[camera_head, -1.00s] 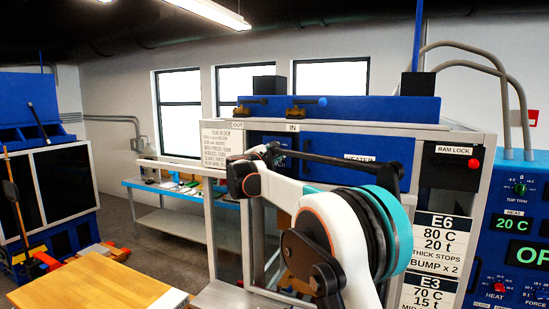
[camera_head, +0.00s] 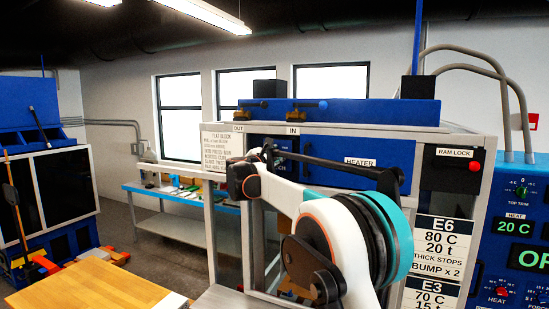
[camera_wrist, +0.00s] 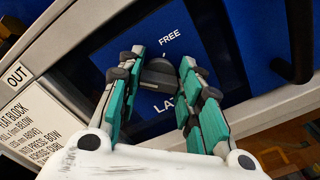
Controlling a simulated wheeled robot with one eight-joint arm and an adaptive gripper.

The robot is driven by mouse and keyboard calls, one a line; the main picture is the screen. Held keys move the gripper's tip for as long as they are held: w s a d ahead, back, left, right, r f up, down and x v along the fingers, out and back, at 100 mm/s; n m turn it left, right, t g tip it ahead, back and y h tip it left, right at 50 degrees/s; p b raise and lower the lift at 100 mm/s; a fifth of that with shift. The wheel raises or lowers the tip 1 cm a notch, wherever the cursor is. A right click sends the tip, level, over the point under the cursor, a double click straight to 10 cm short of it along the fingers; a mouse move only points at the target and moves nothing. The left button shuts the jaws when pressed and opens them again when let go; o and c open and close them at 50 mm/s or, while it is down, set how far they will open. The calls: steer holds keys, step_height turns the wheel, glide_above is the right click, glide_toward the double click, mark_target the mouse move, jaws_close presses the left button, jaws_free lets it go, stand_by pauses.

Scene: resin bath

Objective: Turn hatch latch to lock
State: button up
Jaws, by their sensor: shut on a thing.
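The hatch latch is a dark knob (camera_wrist: 158,76) on a blue panel (camera_wrist: 205,35) in the wrist view. The word FREE is printed above it, and a partly covered label starting "LA" is below. My gripper (camera_wrist: 164,62) has its teal-padded fingers on either side of the knob, shut on it. The fingers hide the knob's sides and any other mark around it. The knob's bar lies roughly across the gap between the fingers.
The blue heater door (camera_head: 335,150) and the RAM LOCK button (camera_head: 474,165) are on the press frame. A wooden tabletop (camera_head: 95,285) stands at front left.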

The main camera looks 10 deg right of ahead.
steer(key=shift+f, duration=0.1)
steer(key=o, duration=1.1)
steer(key=shift+c, duration=0.2)
steer(key=shift+s+a, duration=0.1)
steer(key=v, duration=1.1)
steer(key=shift+s+a, duration=0.2)
steer(key=shift+s, duration=0.1)
